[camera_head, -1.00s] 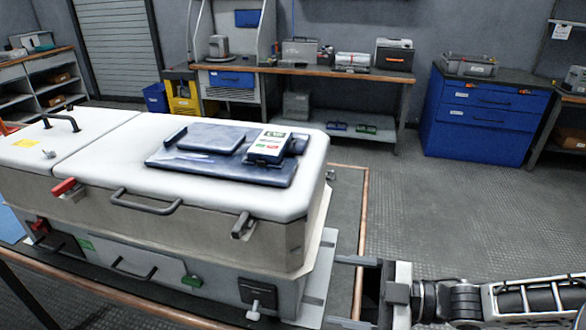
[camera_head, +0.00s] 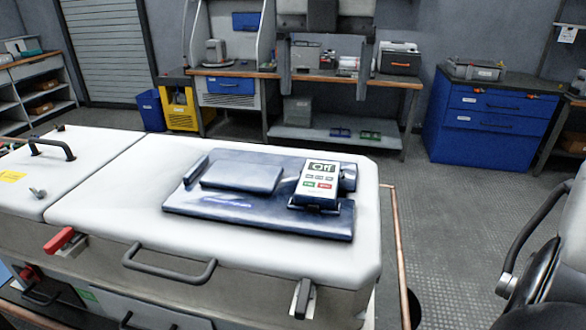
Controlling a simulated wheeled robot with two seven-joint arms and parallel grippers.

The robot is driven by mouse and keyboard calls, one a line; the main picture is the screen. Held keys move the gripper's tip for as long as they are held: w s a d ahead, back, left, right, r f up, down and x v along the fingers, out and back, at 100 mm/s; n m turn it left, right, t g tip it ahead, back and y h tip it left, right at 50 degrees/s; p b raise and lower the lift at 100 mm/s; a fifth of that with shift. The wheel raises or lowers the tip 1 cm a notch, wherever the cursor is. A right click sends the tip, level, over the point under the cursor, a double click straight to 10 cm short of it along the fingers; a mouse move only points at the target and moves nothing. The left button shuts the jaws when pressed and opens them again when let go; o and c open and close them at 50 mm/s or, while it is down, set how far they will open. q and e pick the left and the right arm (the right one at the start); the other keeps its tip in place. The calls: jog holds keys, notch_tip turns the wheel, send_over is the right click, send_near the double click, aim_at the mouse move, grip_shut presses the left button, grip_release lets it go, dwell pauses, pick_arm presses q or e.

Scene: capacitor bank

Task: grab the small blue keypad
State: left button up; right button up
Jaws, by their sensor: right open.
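The small keypad (camera_head: 318,184) has a white face with an "Off" display, green and red buttons, and dark blue edges. It sits tilted on the right part of a dark blue panel (camera_head: 235,207) on the white lid. My right gripper (camera_head: 324,92) hangs at the top of the head view, its two grey fingers pointing down and spread wide. It is open and empty, above the keypad in the picture and apart from it. My left gripper is not in view.
The panel lies on a large white case (camera_head: 110,205) with a front handle (camera_head: 168,268), a red latch (camera_head: 60,240) and a dark latch (camera_head: 303,298). A raised flat block (camera_head: 242,178) is left of the keypad. A workbench (camera_head: 230,73) and blue cabinet (camera_head: 487,120) stand behind.

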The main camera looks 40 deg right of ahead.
send_over(319, 177)
notch_tip(319, 177, down, 8)
jog(key=shift+s+d+f, duration=0.1)
jog(key=shift+s+f, duration=0.05)
jog(key=shift+f, duration=0.05)
notch_tip(319, 177, down, 6)
jog(key=shift+r+p, duration=0.1)
jog(key=shift+p, duration=0.7)
jog(key=shift+f+b, duration=0.35)
jog(key=shift+b, duration=0.3)
jog(key=c, duration=1.1)
jog(key=shift+r, duration=0.15)
